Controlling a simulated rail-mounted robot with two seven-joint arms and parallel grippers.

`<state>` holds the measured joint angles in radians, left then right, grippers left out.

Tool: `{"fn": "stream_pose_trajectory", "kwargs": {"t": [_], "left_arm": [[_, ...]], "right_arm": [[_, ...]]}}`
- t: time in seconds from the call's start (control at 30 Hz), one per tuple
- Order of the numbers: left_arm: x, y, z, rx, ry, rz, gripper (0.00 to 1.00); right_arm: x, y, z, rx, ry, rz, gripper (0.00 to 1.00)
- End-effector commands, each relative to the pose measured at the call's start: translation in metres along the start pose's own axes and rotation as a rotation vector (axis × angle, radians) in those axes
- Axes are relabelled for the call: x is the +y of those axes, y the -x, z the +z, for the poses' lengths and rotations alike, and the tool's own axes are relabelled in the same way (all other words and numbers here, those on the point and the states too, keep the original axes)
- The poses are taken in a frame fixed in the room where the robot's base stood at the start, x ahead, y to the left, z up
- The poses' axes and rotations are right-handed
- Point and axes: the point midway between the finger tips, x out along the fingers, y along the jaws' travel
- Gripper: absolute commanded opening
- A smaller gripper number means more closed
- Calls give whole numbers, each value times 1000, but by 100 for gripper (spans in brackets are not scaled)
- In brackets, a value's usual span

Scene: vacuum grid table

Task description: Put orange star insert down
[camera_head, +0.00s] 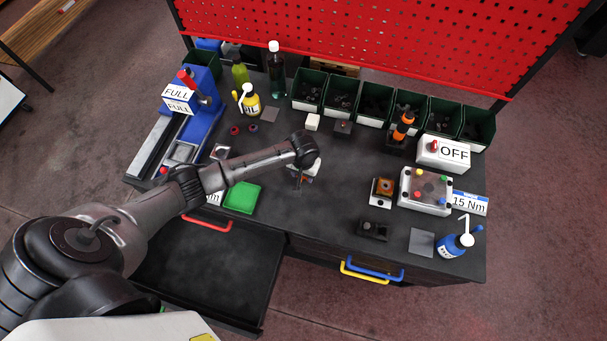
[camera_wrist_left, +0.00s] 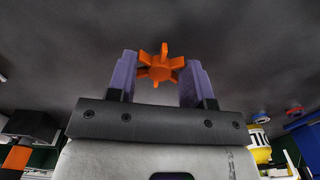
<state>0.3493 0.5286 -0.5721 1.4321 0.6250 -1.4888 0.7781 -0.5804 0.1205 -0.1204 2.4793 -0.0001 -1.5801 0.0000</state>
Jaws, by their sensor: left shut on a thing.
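The orange star insert (camera_wrist_left: 160,68) shows in the left wrist view, between the two purple fingers of my left gripper (camera_wrist_left: 159,80). The gripper is shut on it, and its spokes stick out beyond the fingertips. In the head view my left gripper (camera_head: 299,182) points down over the middle of the dark table (camera_head: 330,200). The insert is too small and covered there to make out clearly. I cannot tell whether it touches the table. My right gripper is in neither view.
A green tray (camera_head: 242,197) lies left of the gripper. To the right are a block with an orange part (camera_head: 382,191), a dark block (camera_head: 374,230) and a white box with coloured knobs (camera_head: 426,191). Dark green bins (camera_head: 375,106) line the back. The table between is clear.

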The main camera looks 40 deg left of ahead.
Motion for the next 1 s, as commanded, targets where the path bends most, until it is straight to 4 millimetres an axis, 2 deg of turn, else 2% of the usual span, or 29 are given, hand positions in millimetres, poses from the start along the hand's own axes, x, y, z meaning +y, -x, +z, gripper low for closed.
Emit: {"fn": "stream_pose_trajectory", "kwargs": {"t": [0.13,0.6,0.63,0.9,1.0], "left_arm": [[0,-13,0,0,0,0,25],[0,-18,0,0,0,0,25],[0,-19,0,0,0,0,48],[0,-18,0,0,0,-1,72],[0,-18,0,0,0,-1,72]], "right_arm": [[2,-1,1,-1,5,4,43],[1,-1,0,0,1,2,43],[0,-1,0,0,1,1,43],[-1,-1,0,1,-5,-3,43],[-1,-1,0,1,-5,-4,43]]}}
